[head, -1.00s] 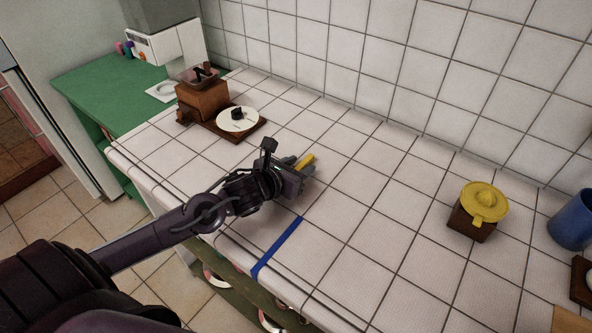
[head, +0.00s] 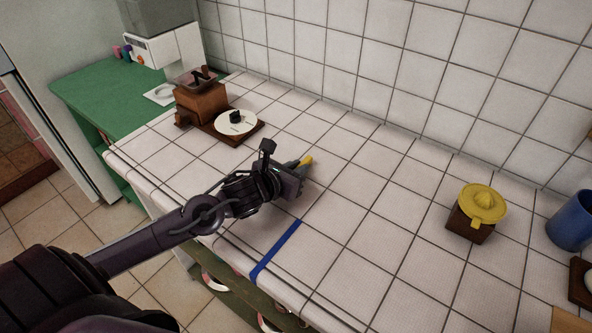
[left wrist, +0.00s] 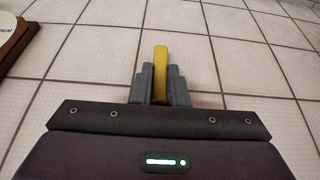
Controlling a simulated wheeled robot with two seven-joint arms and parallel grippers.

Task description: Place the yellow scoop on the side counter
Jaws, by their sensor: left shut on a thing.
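The yellow scoop (head: 307,159) is at my left gripper (head: 301,164), over the white tiled counter (head: 350,190). In the left wrist view a straight yellow part of the scoop (left wrist: 160,66) sticks out between the two grey fingers of my left gripper (left wrist: 160,85), which are shut on it. The rest of the scoop is hidden by the gripper. I cannot tell whether the scoop touches the tiles. My right gripper is not in view.
A blue strip (head: 276,249) crosses the counter near its front edge. A wooden grinder (head: 203,104) and a white dish on a dark board (head: 236,122) stand at the back left. A green counter (head: 84,88) is far left.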

